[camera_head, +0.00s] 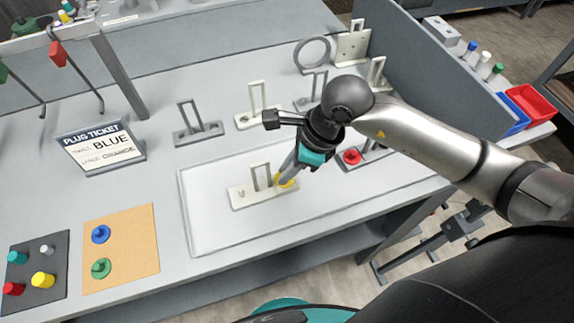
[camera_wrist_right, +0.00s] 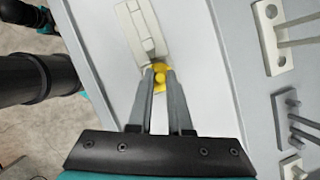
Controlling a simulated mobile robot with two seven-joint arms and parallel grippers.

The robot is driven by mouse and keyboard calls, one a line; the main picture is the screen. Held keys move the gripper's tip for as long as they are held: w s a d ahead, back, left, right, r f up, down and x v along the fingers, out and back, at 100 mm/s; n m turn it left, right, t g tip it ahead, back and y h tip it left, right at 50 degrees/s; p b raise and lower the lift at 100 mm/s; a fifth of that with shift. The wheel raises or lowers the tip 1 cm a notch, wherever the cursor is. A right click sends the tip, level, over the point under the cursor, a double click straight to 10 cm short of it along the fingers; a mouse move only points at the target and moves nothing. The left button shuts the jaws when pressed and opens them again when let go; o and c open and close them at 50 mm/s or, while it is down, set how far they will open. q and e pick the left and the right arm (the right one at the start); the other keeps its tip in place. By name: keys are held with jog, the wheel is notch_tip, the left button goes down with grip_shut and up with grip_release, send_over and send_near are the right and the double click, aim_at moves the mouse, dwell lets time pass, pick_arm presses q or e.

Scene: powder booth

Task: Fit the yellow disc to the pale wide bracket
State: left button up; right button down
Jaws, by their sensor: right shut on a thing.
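The yellow disc (camera_head: 286,183) is between the fingertips of my right gripper (camera_head: 287,177), which is shut on it by its knob. The pale wide bracket (camera_head: 240,199) lies on a white tray-like panel (camera_head: 215,225), with an upright loop at its middle. The disc is at the bracket's right end; I cannot tell whether it is seated or just above. In the right wrist view the disc (camera_wrist_right: 160,69) shows at the fingertips, by the near end of the bracket (camera_wrist_right: 128,25). My left gripper is not in view.
More brackets stand behind, including a grey one (camera_head: 198,134); a red disc (camera_head: 352,156) sits on one at right. An orange mat (camera_head: 135,250) holds blue and green discs. A dark mat (camera_head: 28,252) holds several plugs. A ticket (camera_head: 100,148) stands at left.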

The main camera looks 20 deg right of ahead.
jog(key=shift+f+b, duration=0.3)
jog(key=shift+b, duration=0.15)
dwell(0.3)
jog(key=c, duration=0.8)
grip_release()
jog(key=shift+o, duration=0.2)
jog(key=shift+r, duration=0.1)
jog(key=v, duration=1.5)
jog(key=shift+p, duration=0.45)
